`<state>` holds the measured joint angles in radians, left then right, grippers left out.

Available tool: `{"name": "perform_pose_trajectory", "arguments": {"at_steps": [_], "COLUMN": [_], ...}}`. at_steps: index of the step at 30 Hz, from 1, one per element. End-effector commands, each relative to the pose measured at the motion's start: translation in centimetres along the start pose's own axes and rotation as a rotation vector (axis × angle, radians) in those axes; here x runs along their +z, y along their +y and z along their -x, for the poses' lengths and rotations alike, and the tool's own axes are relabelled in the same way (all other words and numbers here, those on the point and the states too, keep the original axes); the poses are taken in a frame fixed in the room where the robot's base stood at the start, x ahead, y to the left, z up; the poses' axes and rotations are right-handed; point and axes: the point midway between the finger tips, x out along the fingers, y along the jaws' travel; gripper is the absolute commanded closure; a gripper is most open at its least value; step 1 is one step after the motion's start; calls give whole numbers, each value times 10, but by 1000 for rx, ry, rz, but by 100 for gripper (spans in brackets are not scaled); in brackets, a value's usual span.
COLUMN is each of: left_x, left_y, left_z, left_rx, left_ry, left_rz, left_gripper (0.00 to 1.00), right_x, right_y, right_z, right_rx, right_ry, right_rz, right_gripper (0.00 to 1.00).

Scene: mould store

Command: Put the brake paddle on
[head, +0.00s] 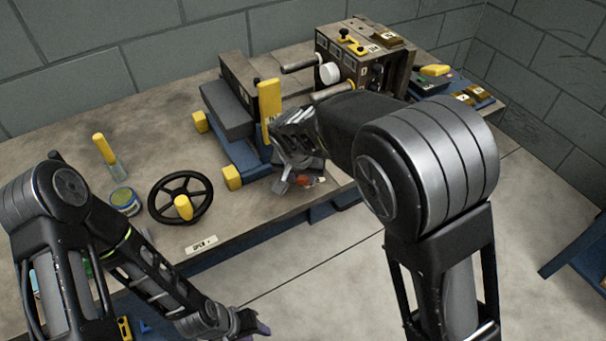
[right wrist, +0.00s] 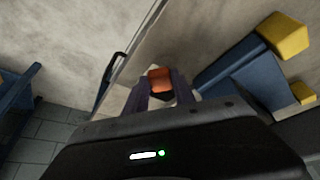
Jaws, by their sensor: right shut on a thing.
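An orange-red piece with a dark part below it, apparently the brake paddle (right wrist: 160,78), shows between the two fingertips of my right gripper (right wrist: 163,92) in the right wrist view. My right gripper (head: 303,177) is shut on it. In the head view the orange-red piece (head: 309,182) is a small patch low at the bench's front edge, beside a blue carriage (head: 245,152) with yellow end blocks. The gripper and forearm hide most of it. My left gripper (head: 258,328) hangs low at the bottom, in front of the bench; its fingers are mostly hidden.
A tall yellow handle (head: 268,108) stands close behind my right gripper. A black handwheel (head: 180,197), a round tin (head: 124,200) and a yellow-handled tool (head: 104,149) are on the bench (head: 140,110) at left. A control box (head: 365,62) stands behind. Floor is clear in front.

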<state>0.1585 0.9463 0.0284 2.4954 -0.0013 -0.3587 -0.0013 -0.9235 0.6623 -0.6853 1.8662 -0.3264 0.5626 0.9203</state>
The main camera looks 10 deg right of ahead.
Motion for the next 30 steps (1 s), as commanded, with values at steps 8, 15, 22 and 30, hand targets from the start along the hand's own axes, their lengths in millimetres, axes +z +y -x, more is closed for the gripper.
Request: {"name": "perform_pose_trajectory", "arguments": {"at_steps": [8, 15, 22, 30], "left_x": [0, 0, 0, 0], "left_y": [0, 0, 0, 1], "left_z": [0, 0, 0, 2], "left_rx": [0, 0, 0, 0], "left_ry": [0, 0, 0, 0], "left_rz": [0, 0, 0, 0], "left_gripper": [64, 64, 64, 64], "right_x": [0, 0, 0, -1], "right_y": [-1, 0, -1, -2], "right_z": [0, 0, 5, 43], "right_rx": [-3, -2, -2, -6], "right_ry": [0, -1, 0, 1], "right_rz": [-2, -1, -1, -1], "right_gripper": [57, 47, 47, 47]}}
